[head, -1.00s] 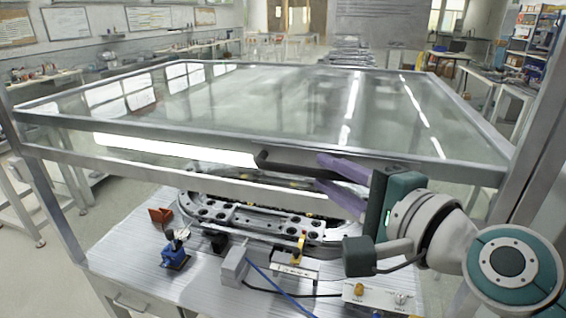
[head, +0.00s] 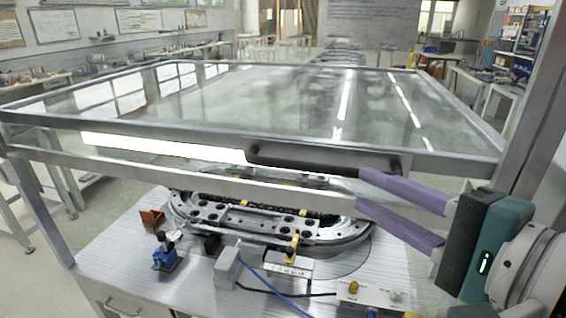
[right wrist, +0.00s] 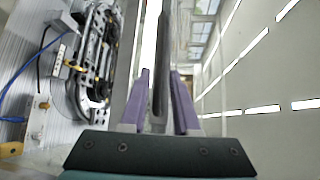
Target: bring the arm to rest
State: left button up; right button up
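My right gripper (head: 362,190) comes in from the right in the head view. Its two purple fingers are apart with nothing gripped. Its fingertips are close to the right end of a black bar handle (head: 320,160) on the front of a clear, metal-framed cover (head: 240,133). In the right wrist view the fingers (right wrist: 159,74) stand apart, with the dark handle (right wrist: 162,45) showing between them and ahead. Whether a finger touches the handle I cannot tell. My left gripper is not in view.
Below the cover's front edge is the ring track (head: 265,222) on a worktable (head: 120,250). A blue clamp-like piece (head: 166,256), a red-brown block (head: 152,219), a grey box (head: 228,268), cables and a control box with knobs (head: 372,295) stand along the front.

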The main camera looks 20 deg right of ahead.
jog(key=s+a+f+n+g+y, duration=0.1)
jog(key=s+a+f+n+g, duration=0.65)
jog(key=n, duration=0.55)
jog(key=s+d+f+n+g+h, duration=0.2)
jog(key=s+d+n+g+h, duration=0.3)
jog(key=s, duration=0.3)
notch_tip(320, 180, up, 21)
jog(key=s+d+n+p, duration=0.1)
jog(key=p, duration=2)
jog(key=shift+s+f+y, duration=0.15)
jog(key=shift+s+y, duration=0.05)
jog(key=shift+y, duration=0.2)
